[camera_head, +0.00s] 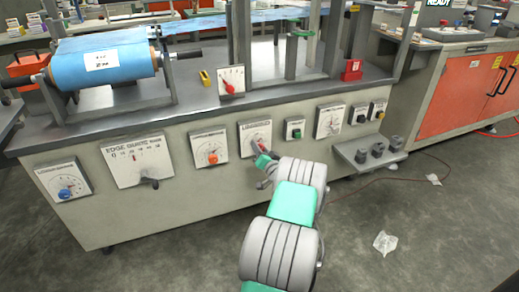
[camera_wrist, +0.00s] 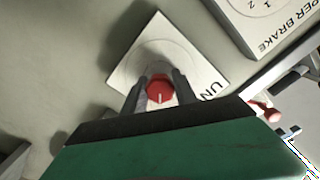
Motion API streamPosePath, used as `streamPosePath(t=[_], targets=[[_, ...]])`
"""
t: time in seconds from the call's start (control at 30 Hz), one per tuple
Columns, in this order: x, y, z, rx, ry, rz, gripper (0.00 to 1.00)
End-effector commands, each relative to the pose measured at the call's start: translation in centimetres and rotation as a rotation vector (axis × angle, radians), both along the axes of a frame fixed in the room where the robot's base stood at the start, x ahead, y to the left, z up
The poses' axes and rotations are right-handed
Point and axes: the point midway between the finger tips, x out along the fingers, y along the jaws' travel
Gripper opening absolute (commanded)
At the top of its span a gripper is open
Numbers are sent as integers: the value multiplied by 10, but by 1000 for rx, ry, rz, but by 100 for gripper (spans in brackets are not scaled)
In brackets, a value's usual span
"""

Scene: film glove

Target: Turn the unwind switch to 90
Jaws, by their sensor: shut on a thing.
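The unwind switch is a red round knob (camera_wrist: 160,90) on a white square panel (camera_wrist: 150,50) lettered "UN", the rest of the word hidden. In the head view the panel (camera_head: 249,131) is on the front of the grey machine, partly covered by my arm. My gripper (camera_wrist: 160,91) is shut on the red knob, one dark finger on each side. A pale mark on the knob points toward the bottom of the wrist view, toward my gripper's body. The green and black gripper body hides the panel's lower part, and the knob's angle on its scale is unclear.
An orange-knob panel (camera_head: 209,148) is left of the switch, and a green-button panel (camera_head: 295,129) is right. A grey shelf with dark cylinders (camera_head: 361,157) juts out farther right. A "PER BRAKE" panel (camera_wrist: 267,22) is close by in the wrist view. Floor in front is mostly clear.

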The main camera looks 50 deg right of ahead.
Motion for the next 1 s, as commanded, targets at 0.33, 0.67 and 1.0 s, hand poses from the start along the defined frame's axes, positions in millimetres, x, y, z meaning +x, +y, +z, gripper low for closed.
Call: streamPosePath(t=[0.33,0.67,1.0], targets=[[0,0,1,279,-166,0,0],[0,0,1,502,-298,0,0],[0,0,0,617,-366,-1,0]])
